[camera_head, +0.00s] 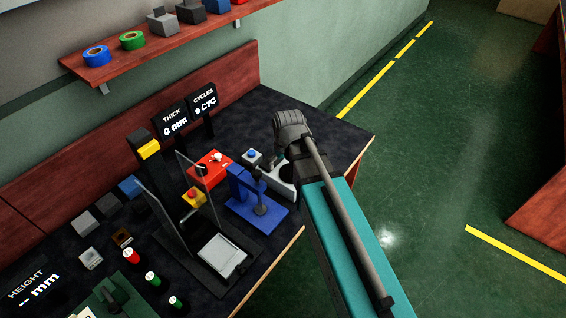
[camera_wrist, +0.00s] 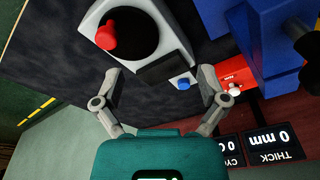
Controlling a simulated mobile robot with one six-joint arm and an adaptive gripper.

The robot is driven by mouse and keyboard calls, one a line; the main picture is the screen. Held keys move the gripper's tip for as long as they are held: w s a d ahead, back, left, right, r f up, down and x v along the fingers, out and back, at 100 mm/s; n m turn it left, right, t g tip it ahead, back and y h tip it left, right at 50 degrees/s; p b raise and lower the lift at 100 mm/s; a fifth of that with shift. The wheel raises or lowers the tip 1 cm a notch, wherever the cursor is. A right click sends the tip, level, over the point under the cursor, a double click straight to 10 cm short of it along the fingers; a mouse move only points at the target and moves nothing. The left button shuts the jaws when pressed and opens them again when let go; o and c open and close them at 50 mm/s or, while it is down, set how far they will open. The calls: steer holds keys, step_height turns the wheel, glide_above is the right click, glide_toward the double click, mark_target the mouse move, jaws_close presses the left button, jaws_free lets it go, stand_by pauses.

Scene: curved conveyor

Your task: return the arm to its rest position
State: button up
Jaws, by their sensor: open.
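My arm reaches from the bottom right of the head view up to the right part of the workbench (camera_head: 262,112). The gripper end is largely hidden behind the arm there. In the wrist view my gripper (camera_wrist: 160,92) shows two grey fingers spread wide apart, with nothing between them. Past the fingertips is a grey and white device (camera_wrist: 183,40) with a round black top and a red knob (camera_wrist: 105,36). A small box with a blue button (camera_wrist: 183,84) lies beyond the gap between the fingers. I cannot tell how far the fingers are from these things.
A blue press (camera_head: 257,200), a red box (camera_head: 211,168) and a stand with a clear panel (camera_head: 222,255) stand left of my arm. Display signs (camera_head: 173,121) stand behind. A shelf (camera_head: 165,45) holds tape rolls. The green floor (camera_head: 440,140) on the right is clear.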

stand_by(0.5)
steer(key=s+d+m, duration=0.1)
steer(key=s+d, duration=0.3)
steer(key=d, duration=0.3)
steer(key=s+d+m+g, duration=0.1)
steer(key=s+d+m, duration=0.1)
steer(key=s+d, duration=0.2)
steer(key=d, duration=0.2)
steer(key=shift+s+d+f+m+g+h, duration=0.15)
steer(key=shift+d+m+g+h, duration=0.15)
steer(key=shift+d+h, duration=0.1)
steer(key=shift+a, duration=0.15)
stand_by(1.2)
